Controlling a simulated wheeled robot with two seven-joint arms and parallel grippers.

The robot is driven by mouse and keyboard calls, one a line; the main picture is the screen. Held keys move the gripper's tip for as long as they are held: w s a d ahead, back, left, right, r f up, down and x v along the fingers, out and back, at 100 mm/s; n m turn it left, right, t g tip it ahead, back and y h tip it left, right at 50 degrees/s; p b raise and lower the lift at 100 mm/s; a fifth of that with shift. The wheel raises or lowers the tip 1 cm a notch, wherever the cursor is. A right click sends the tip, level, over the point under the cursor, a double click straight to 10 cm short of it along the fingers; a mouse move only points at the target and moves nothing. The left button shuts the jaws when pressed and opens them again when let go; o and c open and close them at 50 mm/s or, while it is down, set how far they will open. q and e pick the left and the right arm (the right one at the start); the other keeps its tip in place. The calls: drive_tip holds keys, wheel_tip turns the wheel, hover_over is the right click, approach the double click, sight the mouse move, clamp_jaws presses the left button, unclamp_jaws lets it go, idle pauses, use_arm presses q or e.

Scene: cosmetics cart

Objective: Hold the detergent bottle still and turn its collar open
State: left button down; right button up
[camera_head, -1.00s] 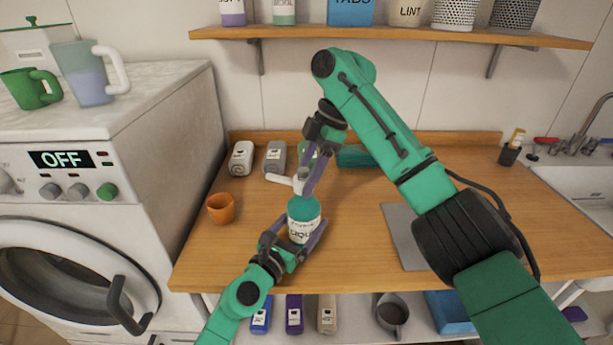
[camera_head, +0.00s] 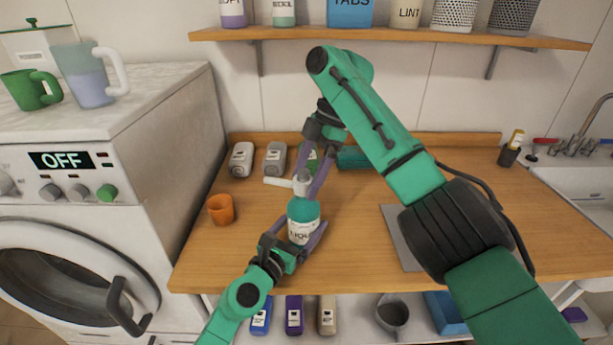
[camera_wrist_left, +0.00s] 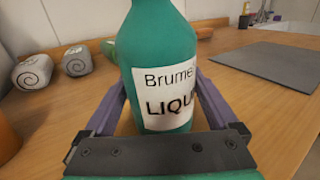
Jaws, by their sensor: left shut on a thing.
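The detergent bottle (camera_head: 303,229) is teal with a white label and stands upright on the counter. It also shows close up in the left wrist view (camera_wrist_left: 165,60). My left gripper (camera_head: 307,243) is shut on its lower body, one purple finger on each side. On top is a white pump head with its collar (camera_head: 302,187), its spout pointing left. My right gripper (camera_head: 309,182) comes down from above at the pump head. Its two purple fingers look spread apart; contact with the collar cannot be made out.
An orange cup (camera_head: 221,209) stands to the left of the bottle. White and grey containers (camera_head: 242,160) (camera_head: 275,158) and a green item (camera_head: 352,157) stand at the back. A grey mat (camera_head: 397,238) lies to the right, partly behind my right arm.

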idle(0.5)
